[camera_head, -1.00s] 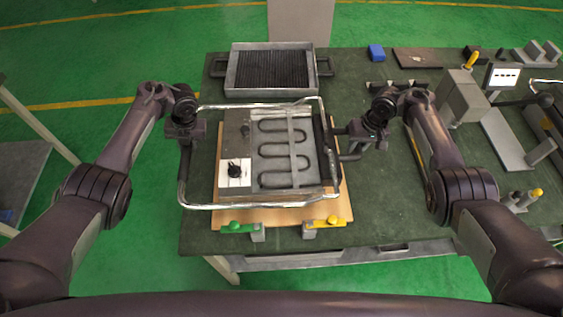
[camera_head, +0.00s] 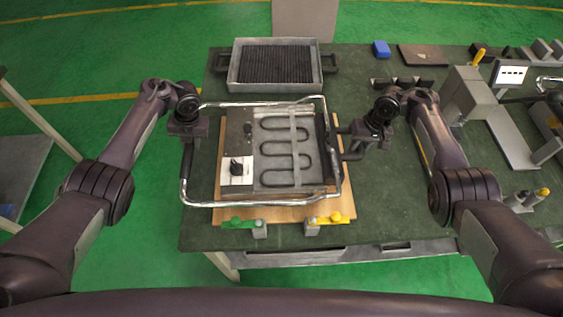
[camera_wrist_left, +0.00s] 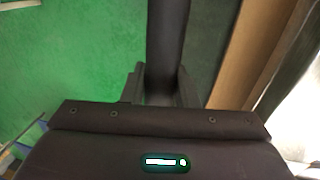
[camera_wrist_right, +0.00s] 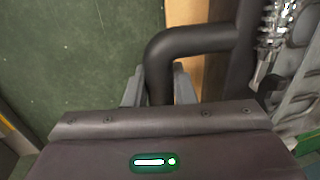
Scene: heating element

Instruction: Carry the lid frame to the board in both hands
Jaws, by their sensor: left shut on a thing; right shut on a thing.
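The lid frame (camera_head: 262,205) is a shiny bent metal tube loop with dark grips at its sides. It is held around and above the heating unit (camera_head: 290,181), a grey box with a snaking dark element and a black knob. The unit sits on a wooden board (camera_head: 228,216). My left gripper (camera_head: 188,135) is shut on the frame's left dark bar, which runs between its fingers in the left wrist view (camera_wrist_left: 167,45). My right gripper (camera_head: 360,138) is shut on the right dark handle, whose bend shows in the right wrist view (camera_wrist_right: 160,62). The gap beneath the frame is hard to judge.
A grey tray with a dark ribbed insert (camera_head: 275,66) stands behind the board. Green (camera_head: 240,223) and yellow (camera_head: 330,218) clamps sit at the board's front edge. Green tabletop is bare right of the board.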

